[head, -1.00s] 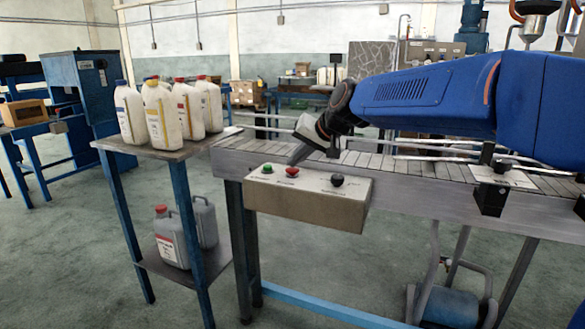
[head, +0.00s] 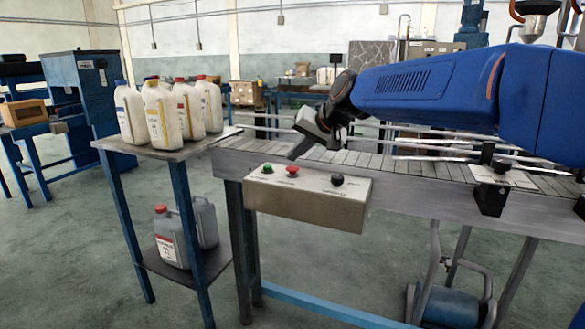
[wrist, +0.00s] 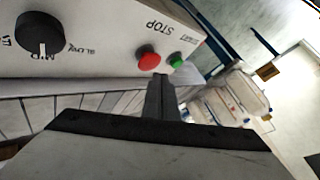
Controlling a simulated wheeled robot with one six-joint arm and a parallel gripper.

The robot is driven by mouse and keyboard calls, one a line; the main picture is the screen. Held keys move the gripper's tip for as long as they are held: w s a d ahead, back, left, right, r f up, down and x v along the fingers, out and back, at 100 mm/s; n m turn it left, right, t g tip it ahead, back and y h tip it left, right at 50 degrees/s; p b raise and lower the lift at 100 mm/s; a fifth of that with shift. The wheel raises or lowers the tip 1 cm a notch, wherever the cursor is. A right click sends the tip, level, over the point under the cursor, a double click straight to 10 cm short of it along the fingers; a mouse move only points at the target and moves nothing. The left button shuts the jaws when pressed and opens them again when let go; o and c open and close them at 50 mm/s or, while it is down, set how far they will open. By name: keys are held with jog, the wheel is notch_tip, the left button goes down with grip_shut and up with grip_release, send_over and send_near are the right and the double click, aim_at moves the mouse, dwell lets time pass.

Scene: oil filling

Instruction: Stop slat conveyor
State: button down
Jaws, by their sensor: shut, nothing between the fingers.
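A grey control box (head: 310,205) is fixed to the near side of the slat conveyor (head: 385,163). On its top are a green button (head: 267,168), a red button (head: 292,170) and a black knob (head: 337,180). The wrist view shows the red button (wrist: 149,61) beside the word STOP, the green button (wrist: 176,61) and the knob (wrist: 40,34). My gripper (head: 293,155) is shut and empty, its tip above and just behind the red button, apart from it in the head view. In the wrist view the shut fingers (wrist: 160,80) point between the red and green buttons.
A side table (head: 170,150) on the left bears several white bottles (head: 162,112). Grey canisters (head: 170,238) stand on its lower shelf. Guide rails (head: 440,156) run along the conveyor. The floor in front is clear.

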aim_at(296, 169)
jog(key=shift+r, duration=2.55)
